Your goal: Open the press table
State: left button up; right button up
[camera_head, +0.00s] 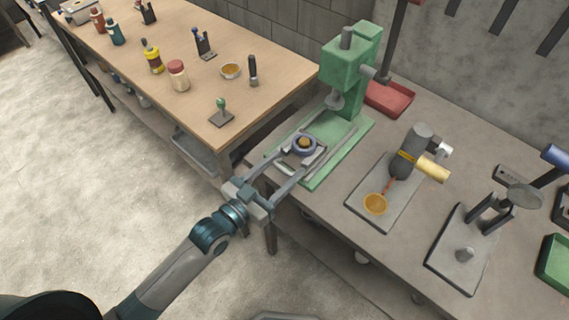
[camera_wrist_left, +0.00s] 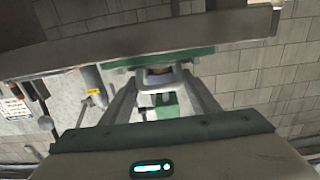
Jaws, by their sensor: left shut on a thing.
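The green press (camera_head: 350,75) stands on the grey workbench at the back, with a green base (camera_head: 345,135) under its head. A small press table sits on the base in front of the column, with a blue-grey ring (camera_head: 305,144) and a tan centre on it. My left gripper (camera_head: 309,151) reaches in from the front left, its two long fingers on either side of the ring and shut on the press table part there. The left wrist view also shows the fingers (camera_wrist_left: 160,90) on both sides of the ring (camera_wrist_left: 158,78). The exact contact is too small to tell. My right gripper is out of view.
A red tray (camera_head: 388,98) lies behind the press. A wooden table (camera_head: 200,95) with bottles stands left.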

pick_arm(q)
jog(key=o, duration=1.2)
jog(key=shift+d, duration=0.15)
jog(key=shift+o, duration=0.2)
jog(key=shift+s+a+f, duration=0.1)
jog(key=shift+s+a, duration=0.35)
jog(key=shift+s, duration=0.1)
jog(key=b+v, duration=0.5)
jog(key=v, duration=1.1)
